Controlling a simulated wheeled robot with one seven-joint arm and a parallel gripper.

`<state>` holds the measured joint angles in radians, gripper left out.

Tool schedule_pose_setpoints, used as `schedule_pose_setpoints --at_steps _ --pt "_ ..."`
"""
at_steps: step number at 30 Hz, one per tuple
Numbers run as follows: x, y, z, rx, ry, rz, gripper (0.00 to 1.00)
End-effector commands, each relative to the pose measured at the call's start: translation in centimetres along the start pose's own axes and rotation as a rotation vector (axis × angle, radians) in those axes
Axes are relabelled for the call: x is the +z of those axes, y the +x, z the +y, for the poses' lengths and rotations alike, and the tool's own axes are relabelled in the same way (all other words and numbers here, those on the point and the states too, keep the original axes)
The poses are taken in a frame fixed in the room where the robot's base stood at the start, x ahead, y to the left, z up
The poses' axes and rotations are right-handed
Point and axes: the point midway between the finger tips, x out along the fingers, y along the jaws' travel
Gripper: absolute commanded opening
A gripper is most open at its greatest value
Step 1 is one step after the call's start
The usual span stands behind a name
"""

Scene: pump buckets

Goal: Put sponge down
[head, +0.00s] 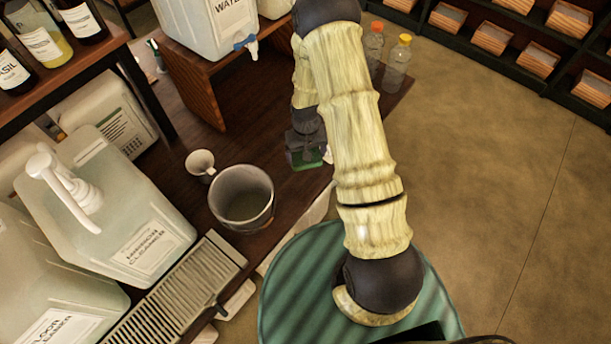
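My gripper (306,152) is a dark shape at the end of my arm, pointing down low over the right edge of the dark wooden table (262,150). A dark green patch shows at its lower end, and a small pale, green-edged bit (328,154) shows just right of it. Either may be part of the sponge, but they are too small and dark to tell. I cannot make out the fingertips, whether they are open or shut, or whether anything touches the table. My arm hides part of the table edge.
A grey bucket (241,196) and a small white cup (200,164) stand left of my gripper. Pump jugs (105,205) and a slatted drip tray (175,293) are further left. A water container (205,25) sits on a raised wooden stand (190,85). Two small bottles (397,62) stand at the back right.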

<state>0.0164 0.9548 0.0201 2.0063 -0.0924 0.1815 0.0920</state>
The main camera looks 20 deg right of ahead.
Motion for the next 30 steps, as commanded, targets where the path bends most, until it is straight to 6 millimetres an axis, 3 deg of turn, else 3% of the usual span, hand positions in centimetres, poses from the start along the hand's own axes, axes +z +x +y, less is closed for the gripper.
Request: schedule_pose_setpoints --at_steps 7,19,23,30 --pt "-0.19 0.64 -0.12 0.004 0.166 0.003 0.60" --pt "0.05 0.77 -0.32 0.002 0.835 0.002 0.60" --pt "0.20 0.39 -0.36 0.000 0.927 -0.001 0.60" --pt "0.22 0.15 -0.37 0.000 0.939 -0.002 0.60"
